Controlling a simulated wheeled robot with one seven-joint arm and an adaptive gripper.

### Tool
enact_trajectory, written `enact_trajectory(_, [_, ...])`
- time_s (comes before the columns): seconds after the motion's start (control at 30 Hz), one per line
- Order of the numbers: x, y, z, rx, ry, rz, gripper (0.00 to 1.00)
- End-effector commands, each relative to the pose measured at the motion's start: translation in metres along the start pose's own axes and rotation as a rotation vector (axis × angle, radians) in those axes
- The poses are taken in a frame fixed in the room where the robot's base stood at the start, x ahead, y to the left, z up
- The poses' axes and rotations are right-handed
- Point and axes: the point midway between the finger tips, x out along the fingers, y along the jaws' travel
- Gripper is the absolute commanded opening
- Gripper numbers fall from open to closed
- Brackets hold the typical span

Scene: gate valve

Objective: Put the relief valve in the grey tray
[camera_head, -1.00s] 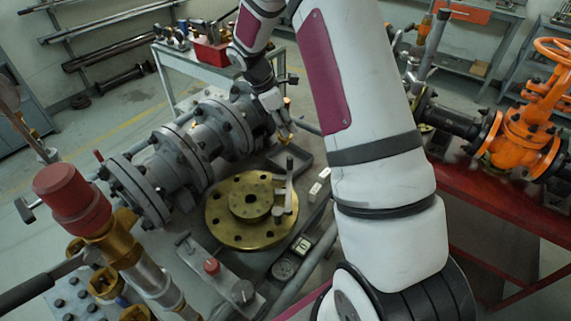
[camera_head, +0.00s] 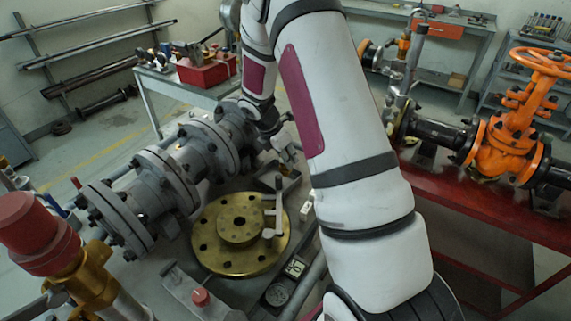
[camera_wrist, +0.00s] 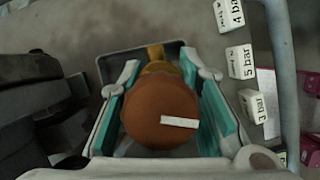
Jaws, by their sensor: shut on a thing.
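My gripper (camera_wrist: 162,105) is shut on the relief valve (camera_wrist: 155,110), with a teal pad on each side. The valve shows a round orange-brown cap with a white label and a brass part beyond it. The grey tray (camera_wrist: 108,68) shows behind the valve in the wrist view, its dark rim partly covered by the valve and fingers. I cannot tell how high the valve is above it. In the head view my gripper (camera_head: 287,150) is small, over the bench near the tray (camera_head: 292,184), and the held valve is not clear there.
A brass flange (camera_head: 225,255) lies beside the tray, with a grey upright tool on it. The grey pipe (camera_head: 165,185) runs along the left. A red-capped brass fitting (camera_head: 38,235) stands front left. Pressure tags (camera_wrist: 238,60) lie right of the tray. An orange gate valve (camera_head: 505,140) stands far right.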

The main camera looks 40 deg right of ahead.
Motion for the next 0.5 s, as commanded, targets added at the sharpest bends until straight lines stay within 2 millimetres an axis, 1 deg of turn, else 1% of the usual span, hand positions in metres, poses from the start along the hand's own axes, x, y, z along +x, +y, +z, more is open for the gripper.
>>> enact_trajectory(0.1, [0.016,-0.001,-0.007,-0.002,0.000,-0.004,0.00])
enact_trajectory(0.2, [0.026,-0.001,-0.011,-0.001,0.000,-0.003,0.00])
enact_trajectory(0.5, [0.028,0.000,-0.011,0.000,0.000,-0.001,0.00])
